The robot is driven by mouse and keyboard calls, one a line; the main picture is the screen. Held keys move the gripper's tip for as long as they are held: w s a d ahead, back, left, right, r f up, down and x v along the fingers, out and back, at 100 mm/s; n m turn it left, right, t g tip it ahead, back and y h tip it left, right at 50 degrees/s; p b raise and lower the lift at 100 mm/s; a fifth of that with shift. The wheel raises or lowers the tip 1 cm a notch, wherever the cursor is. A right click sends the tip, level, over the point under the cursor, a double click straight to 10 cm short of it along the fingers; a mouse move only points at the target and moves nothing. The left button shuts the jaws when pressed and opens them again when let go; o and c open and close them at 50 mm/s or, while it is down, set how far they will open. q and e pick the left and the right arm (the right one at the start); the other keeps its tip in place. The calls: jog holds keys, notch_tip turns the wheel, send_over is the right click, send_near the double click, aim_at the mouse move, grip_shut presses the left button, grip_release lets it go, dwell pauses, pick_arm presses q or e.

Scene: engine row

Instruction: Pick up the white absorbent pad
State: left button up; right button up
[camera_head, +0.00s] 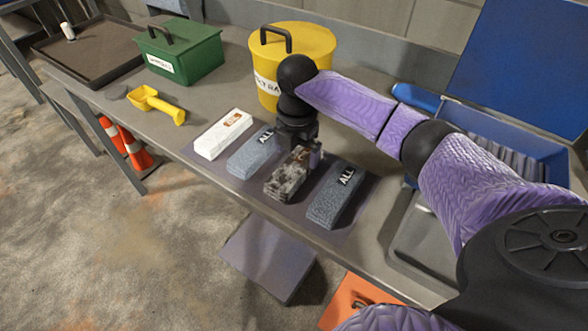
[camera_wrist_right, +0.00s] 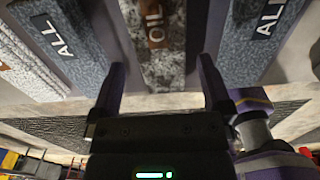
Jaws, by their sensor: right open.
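The white absorbent pad (camera_head: 222,136) lies at the left end of a row of pads on the bench. It has a small orange-brown label. Its edge shows at the far left of the right wrist view (camera_wrist_right: 28,68). My right gripper (camera_head: 300,155) is open and empty, pointing down over a mottled black-and-white pad (camera_head: 288,180). In the right wrist view its two fingers (camera_wrist_right: 161,70) straddle the near end of that pad, which has a brown label (camera_wrist_right: 154,22). I cannot tell whether they touch it. My left gripper is not in view.
A blue-grey pad (camera_head: 250,150) lies between the white and mottled pads; another (camera_head: 334,196) lies to the right. A yellow scoop (camera_head: 157,104), green box (camera_head: 180,52) and yellow bucket (camera_head: 305,48) stand around. A blue open case (camera_head: 515,140) is at right.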

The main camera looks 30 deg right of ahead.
aim_at(296, 164)
notch_tip(296, 164, down, 4)
jog(key=shift+f+b, duration=0.1)
jog(key=shift+b, duration=0.6)
jog(key=shift+r, duration=0.2)
jog(key=shift+c, duration=0.5)
jog(key=c, duration=0.9)
